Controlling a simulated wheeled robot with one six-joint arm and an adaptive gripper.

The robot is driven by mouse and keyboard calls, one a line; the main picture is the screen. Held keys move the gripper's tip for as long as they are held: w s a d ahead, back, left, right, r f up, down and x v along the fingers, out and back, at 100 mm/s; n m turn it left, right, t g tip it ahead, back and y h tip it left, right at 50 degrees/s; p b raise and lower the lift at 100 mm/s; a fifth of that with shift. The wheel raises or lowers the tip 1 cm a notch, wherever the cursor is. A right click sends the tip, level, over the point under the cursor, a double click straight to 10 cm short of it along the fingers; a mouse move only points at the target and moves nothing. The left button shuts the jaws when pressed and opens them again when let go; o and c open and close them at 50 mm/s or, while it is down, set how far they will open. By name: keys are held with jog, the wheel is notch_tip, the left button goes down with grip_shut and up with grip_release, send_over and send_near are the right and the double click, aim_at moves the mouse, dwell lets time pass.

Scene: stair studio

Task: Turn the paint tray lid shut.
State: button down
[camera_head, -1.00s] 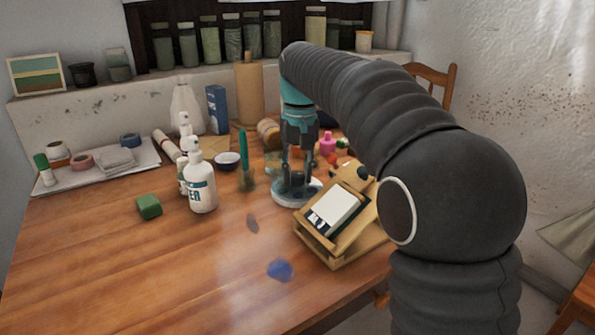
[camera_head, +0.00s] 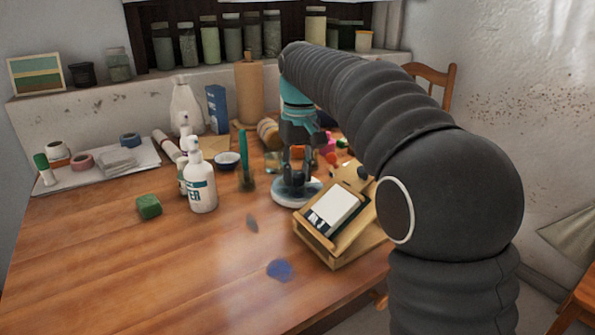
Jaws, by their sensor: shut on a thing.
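The paint tray appears to be the low, round, pale blue-white piece (camera_head: 284,197) lying on the table left of the wooden box. My gripper (camera_head: 296,184) points straight down over its middle, with dark fingers reaching to its top. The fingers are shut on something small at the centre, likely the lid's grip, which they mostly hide. I cannot tell lid from tray at this size, nor how far the lid is turned.
A wooden box with a white pad (camera_head: 334,210) stands close at the right. A glass with a green brush (camera_head: 246,174), white bottles (camera_head: 201,187) and a green block (camera_head: 148,206) stand to the left. The front left of the table is clear.

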aim_at(299, 173)
jog(key=c, duration=0.8)
grip_release()
notch_tip(299, 173, up, 12)
jog(key=shift+d, duration=0.2)
jog(key=shift+w, duration=0.1)
